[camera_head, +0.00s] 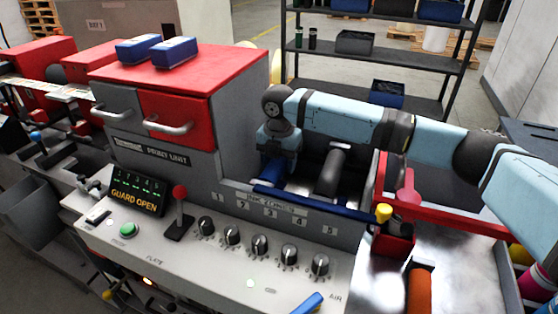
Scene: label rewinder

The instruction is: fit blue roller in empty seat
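My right arm reaches in from the right, and its wrist points down into the open bay of the print unit (165,148). My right gripper (273,176) is low at the bay's left end; its fingers are too hidden to tell if they are open or shut. A long dark blue bar (318,205), perhaps the blue roller, lies along the bay's front edge, just in front of the gripper. A dark grey roller (331,172) sits in the bay to the right. The empty seat cannot be made out. My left gripper is not in view.
The control panel in front has knobs and a red-topped lever (180,192); its display reads GUARD OPEN. Right of the bay are a red holder (393,245) with a yellow-topped item and an orange roller (419,290). A shelf rack (420,63) stands behind.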

